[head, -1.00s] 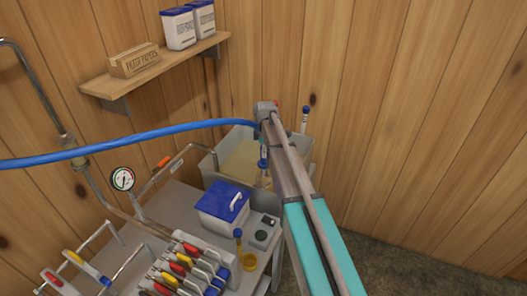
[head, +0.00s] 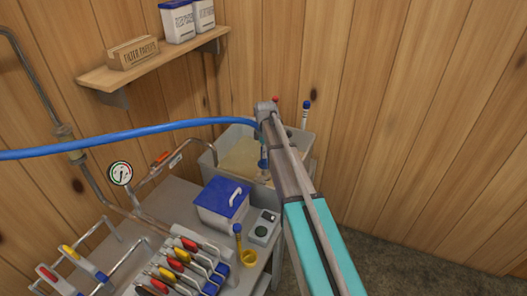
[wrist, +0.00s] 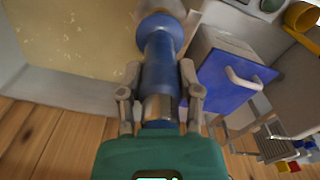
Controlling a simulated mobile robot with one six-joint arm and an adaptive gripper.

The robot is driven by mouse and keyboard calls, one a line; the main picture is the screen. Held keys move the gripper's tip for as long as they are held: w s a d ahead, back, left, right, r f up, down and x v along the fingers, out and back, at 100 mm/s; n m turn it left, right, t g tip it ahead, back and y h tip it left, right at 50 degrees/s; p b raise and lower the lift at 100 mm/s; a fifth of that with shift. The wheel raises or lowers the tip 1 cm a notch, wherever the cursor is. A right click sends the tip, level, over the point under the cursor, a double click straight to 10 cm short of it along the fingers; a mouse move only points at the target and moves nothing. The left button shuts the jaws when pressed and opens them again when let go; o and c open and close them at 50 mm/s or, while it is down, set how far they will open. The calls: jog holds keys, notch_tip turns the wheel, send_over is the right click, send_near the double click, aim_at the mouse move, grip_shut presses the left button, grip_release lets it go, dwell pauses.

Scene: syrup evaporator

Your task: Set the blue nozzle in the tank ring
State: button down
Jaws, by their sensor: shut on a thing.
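My gripper (wrist: 161,97) is shut on the blue nozzle (wrist: 160,62), with one finger on each side of it. The nozzle's wide far end points at the tank (wrist: 62,99), over the amber liquid near the tank's wall. In the head view the nozzle (head: 263,160) shows as a small blue piece beside my arm, at the tank (head: 208,160). My arm covers part of the tank there. I cannot make out the tank ring; the nozzle's end may hide it. I cannot tell whether the nozzle touches anything.
A blue hose (head: 120,138) runs in from the left to my arm's end. A shelf (head: 155,70) hangs above. Open floor lies to the right.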

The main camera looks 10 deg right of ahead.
aim_at(265, 160)
jog(key=shift+f+b, duration=0.85)
jog(key=shift+f, duration=0.4)
jog(key=shift+f+b, duration=1.4)
jog(key=shift+b, duration=0.1)
jog(key=shift+c, duration=1)
grip_release()
jog(key=shift+o, duration=1)
jog(key=shift+s+r, duration=0.1)
jog(key=shift+r, duration=0.05)
